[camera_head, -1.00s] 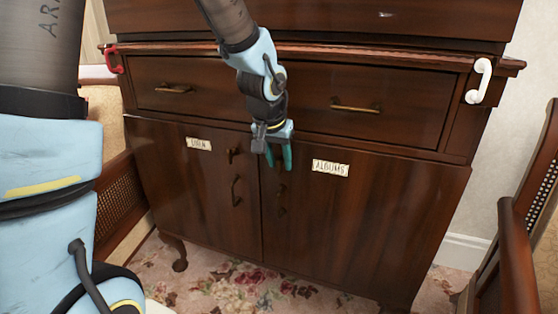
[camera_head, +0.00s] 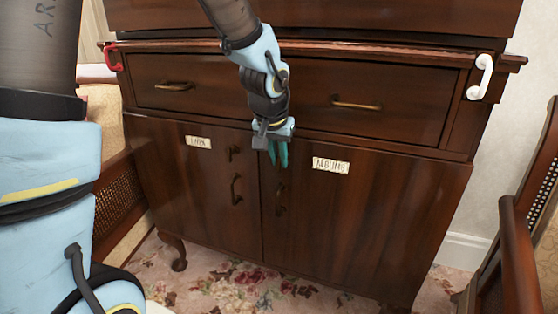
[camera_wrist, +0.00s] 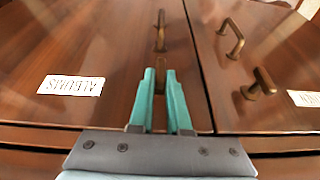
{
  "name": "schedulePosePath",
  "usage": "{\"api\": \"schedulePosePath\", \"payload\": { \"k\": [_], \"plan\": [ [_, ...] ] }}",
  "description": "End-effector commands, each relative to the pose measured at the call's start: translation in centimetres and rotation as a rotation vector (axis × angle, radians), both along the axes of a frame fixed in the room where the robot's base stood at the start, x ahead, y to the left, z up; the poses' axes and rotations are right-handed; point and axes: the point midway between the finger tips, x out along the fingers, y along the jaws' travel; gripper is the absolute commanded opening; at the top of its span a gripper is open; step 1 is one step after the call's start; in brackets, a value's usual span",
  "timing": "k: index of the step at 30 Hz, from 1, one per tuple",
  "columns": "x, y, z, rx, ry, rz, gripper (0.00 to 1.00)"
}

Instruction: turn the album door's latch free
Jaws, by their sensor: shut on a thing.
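The album door (camera_head: 365,220) is the right cupboard door and is closed, with a paper label reading ALBUMS (camera_head: 331,165). My gripper (camera_head: 278,158) is in front of its upper left corner, green fingers pointing at the wood. In the wrist view my gripper (camera_wrist: 160,78) has its fingertips on either side of the brass latch (camera_wrist: 161,64) and is shut on it. The fingers hide part of the latch, so its exact angle is hard to tell. The album door's brass handle (camera_head: 281,199) is just below the fingers; it also shows in the wrist view (camera_wrist: 160,30).
The left door (camera_head: 210,185) is closed, with its own label (camera_head: 198,142), latch (camera_head: 233,153) and handle (camera_head: 236,189). A drawer (camera_head: 290,95) with two brass pulls is above. A wooden chair (camera_head: 515,240) stands at the right. Flowered carpet (camera_head: 235,285) lies below.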

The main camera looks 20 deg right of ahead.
Motion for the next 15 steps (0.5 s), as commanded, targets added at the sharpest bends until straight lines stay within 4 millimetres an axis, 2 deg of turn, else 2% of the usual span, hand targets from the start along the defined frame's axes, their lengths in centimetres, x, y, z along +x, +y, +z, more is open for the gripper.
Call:
{"api": "schedulePosePath", "payload": {
  "k": [3,15],
  "plan": [
    [-0.16,-0.28,-0.61,0.024,-0.029,-0.005,0.0],
    [-0.45,-0.69,-0.99,0.194,-0.192,-0.006,0.0]
  ]
}}
